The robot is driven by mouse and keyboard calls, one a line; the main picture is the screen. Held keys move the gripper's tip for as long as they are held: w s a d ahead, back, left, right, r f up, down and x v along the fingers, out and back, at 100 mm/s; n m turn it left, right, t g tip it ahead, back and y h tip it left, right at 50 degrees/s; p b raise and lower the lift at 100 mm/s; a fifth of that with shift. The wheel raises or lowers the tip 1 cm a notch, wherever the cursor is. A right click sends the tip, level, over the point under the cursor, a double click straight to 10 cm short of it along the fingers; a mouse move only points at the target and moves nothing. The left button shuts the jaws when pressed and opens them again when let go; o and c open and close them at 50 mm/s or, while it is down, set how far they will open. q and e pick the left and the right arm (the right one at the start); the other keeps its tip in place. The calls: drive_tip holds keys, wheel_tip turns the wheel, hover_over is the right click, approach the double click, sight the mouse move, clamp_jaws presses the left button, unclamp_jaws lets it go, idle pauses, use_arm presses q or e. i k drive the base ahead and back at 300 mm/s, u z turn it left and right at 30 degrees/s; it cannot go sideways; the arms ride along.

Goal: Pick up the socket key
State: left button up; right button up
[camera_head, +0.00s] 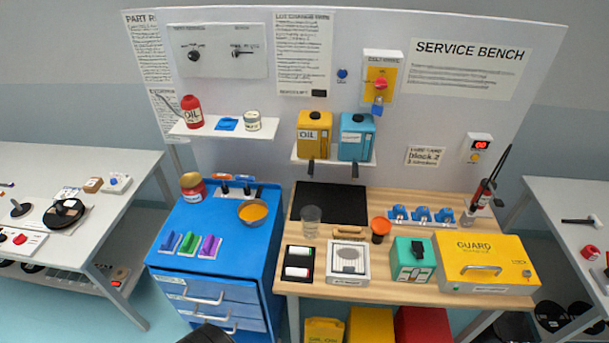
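I cannot pick out the socket key with certainty. A dark T-shaped tool (578,221) lies on the right-hand table and might be it, but it is too small to tell. The dark tip at the bottom edge, in front of the blue drawer cabinet, seems to be part of my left gripper (207,335). Its fingers are cut off by the frame, so I cannot see whether it is open or holds anything. My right gripper does not show clearly in the head view.
The wooden service bench (375,287) carries a yellow guard box (485,262), a green box (413,259), a white box (348,262) and a glass (311,221). The blue cabinet (217,250) stands left of it. Side tables stand left (110,165) and right (557,200).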

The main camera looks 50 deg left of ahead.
sight(222, 176)
drive_tip(key=u, duration=4.15)
drive_tip(key=i, duration=2.15)
drive_tip(key=z, duration=4.2)
